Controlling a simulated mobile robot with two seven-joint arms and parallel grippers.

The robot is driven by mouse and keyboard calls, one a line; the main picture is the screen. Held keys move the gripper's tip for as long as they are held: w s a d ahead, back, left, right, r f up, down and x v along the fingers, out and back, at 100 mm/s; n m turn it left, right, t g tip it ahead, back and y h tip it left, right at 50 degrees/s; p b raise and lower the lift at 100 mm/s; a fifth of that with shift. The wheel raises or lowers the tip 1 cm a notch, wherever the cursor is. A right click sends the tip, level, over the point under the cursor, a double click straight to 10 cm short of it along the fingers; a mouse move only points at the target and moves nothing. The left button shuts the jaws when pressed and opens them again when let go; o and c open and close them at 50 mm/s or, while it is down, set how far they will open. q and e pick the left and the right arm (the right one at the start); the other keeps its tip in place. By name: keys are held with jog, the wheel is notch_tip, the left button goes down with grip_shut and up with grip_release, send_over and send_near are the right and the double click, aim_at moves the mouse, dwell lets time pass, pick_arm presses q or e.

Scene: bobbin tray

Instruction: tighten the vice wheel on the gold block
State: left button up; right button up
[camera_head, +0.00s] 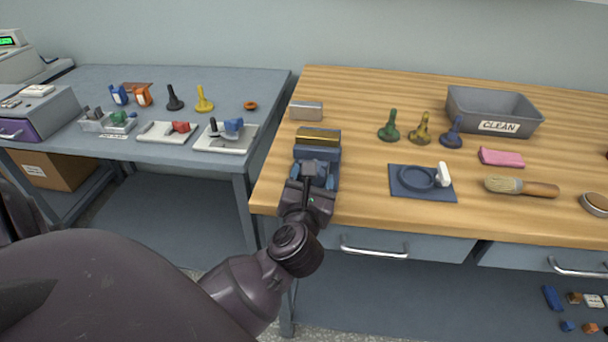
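The vice (318,153) is a blue-grey block at the left end of the wooden bench. The gold block (318,136) lies in its top, towards the back. My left gripper (311,172) is at the front of the vice, its fingers pointing at it. The vice wheel is hidden behind the gripper or too small to make out. I cannot tell whether the fingers are closed on the wheel or only beside it. My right gripper is not in view.
On the wooden bench (365,220) are a metal block (306,111), several coloured stamp-like pieces, a blue plate with a ring (421,182), a brush (520,187), a pink block (501,157) and a bin marked CLEAN (493,108). A grey table (215,85) with small fixtures stands left.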

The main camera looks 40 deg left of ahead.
pick_arm(q)
jog(key=shift+r+m+p, duration=0.4)
jog(key=shift+m+p, duration=0.3)
jog(key=shift+p, duration=0.15)
jog(key=shift+f+m+p, duration=0.1)
jog(key=shift+m+p, duration=0.5)
jog(key=shift+p, duration=0.1)
jog(key=shift+f+m+p, duration=0.2)
jog(key=shift+m+p, duration=0.3)
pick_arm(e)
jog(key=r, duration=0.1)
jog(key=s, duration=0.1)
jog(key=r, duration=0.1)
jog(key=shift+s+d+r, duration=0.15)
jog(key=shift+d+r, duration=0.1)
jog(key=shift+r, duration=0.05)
pick_arm(q)
jog(key=shift+f, duration=0.1)
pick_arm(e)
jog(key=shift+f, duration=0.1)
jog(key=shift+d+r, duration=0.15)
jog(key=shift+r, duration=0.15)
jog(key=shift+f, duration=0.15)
pick_arm(q)
jog(key=o, duration=0.9)
